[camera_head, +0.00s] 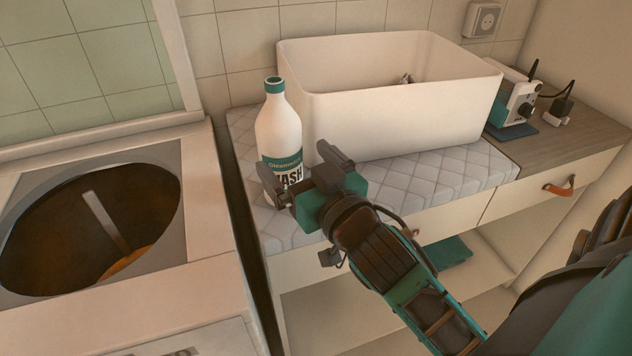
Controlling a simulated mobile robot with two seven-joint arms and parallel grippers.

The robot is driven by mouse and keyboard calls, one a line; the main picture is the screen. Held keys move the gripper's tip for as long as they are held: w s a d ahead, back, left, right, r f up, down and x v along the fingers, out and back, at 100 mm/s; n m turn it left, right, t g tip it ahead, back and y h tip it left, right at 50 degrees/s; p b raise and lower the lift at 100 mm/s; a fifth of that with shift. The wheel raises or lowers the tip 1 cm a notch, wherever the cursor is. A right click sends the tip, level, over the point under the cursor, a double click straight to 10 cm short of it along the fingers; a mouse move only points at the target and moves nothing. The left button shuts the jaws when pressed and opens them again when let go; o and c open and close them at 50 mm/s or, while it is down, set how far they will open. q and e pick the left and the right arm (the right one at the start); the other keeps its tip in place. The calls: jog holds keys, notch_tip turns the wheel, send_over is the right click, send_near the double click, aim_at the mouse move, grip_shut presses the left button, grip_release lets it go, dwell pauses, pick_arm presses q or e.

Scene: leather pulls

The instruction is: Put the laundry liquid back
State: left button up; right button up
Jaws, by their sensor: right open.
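My left gripper is not in view.
The large white bin (400,115) stands close behind and right of the bottle. A top-loading washer (205,200) with an open drum is at the left. A leather-pull drawer (535,195) and open shelf (330,305) are below the counter. A small device (515,105) sits at right.

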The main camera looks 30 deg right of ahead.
jog(key=shift+s+a+p, duration=0.15)
jog(key=shift+s+p, duration=0.15)
jog(key=shift+s, duration=2.45)
jog(key=s+a+f+n+g+y, duration=0.1)
jog(key=s+f+g, duration=0.55)
jog(key=f, duration=0.35)
jog(key=s+a+f+n+g, duration=0.1)
jog(key=s+f+n+g, duration=0.1)
jog(key=s+f+g, duration=0.55)
jog(key=w+a+f+t+y, duration=0.2)
jog(key=w+f+t, duration=0.4)
jog(key=w+f, duration=0.3)
jog(key=shift+a+f+t+p, duration=0.25)
jog(key=shift+a+t+p, duration=0.15)
jog(key=shift+a, duration=0.15)
